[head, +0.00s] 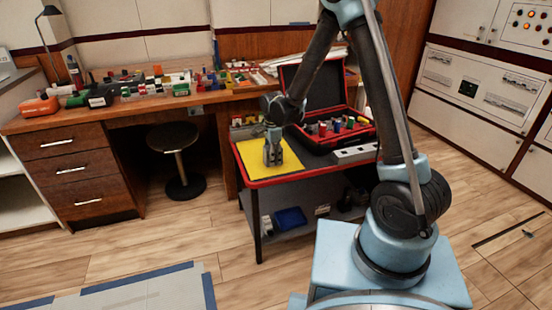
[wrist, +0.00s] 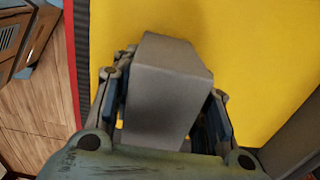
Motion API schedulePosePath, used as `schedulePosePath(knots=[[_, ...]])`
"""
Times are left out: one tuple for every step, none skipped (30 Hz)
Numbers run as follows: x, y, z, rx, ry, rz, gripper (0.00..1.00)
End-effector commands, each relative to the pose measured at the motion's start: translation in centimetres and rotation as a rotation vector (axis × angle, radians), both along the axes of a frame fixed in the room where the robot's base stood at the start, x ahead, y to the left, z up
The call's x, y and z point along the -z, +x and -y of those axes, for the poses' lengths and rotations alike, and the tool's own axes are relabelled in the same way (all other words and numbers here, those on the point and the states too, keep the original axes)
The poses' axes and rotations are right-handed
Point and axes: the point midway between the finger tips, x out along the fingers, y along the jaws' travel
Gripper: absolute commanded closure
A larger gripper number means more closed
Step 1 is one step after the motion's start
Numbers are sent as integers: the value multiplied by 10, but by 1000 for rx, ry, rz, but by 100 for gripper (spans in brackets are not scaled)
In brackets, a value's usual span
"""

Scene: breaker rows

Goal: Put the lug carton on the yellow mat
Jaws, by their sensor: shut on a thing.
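The lug carton appears to be the grey box (wrist: 165,85) between my fingers in the wrist view; I cannot read any label on it. My gripper (wrist: 165,105) is shut on it, with one finger on each side. In the head view my gripper (head: 273,155) points down over the yellow mat (head: 252,156), on the red-edged cart. The mat (wrist: 250,45) also fills most of the wrist view behind the box. I cannot tell whether the box touches the mat. In the head view my gripper largely hides the box.
An open black and red case (head: 310,92) with coloured spools stands behind and right of the mat. A grey strip (head: 354,153) lies at the cart's right. A round stool (head: 173,137) and a cluttered wooden bench (head: 60,122) are to the left.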

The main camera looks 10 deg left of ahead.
Motion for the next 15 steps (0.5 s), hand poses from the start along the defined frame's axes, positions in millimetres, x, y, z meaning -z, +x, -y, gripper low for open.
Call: schedulePosePath(knots=[[0,0,0,0,0,0,85],[1,0,0,0,0,0,85],[2,0,0,0,0,0,85],[2,0,0,0,0,0,57],[2,0,0,0,0,0,50],[2,0,0,0,0,0,41],[2,0,0,0,0,0,39],[2,0,0,0,0,0,39],[2,0,0,0,0,0,39],[2,0,0,0,0,0,39],[2,0,0,0,0,0,39],[2,0,0,0,0,0,39],[2,0,0,0,0,0,39],[2,0,0,0,0,0,39],[2,0,0,0,0,0,39]])
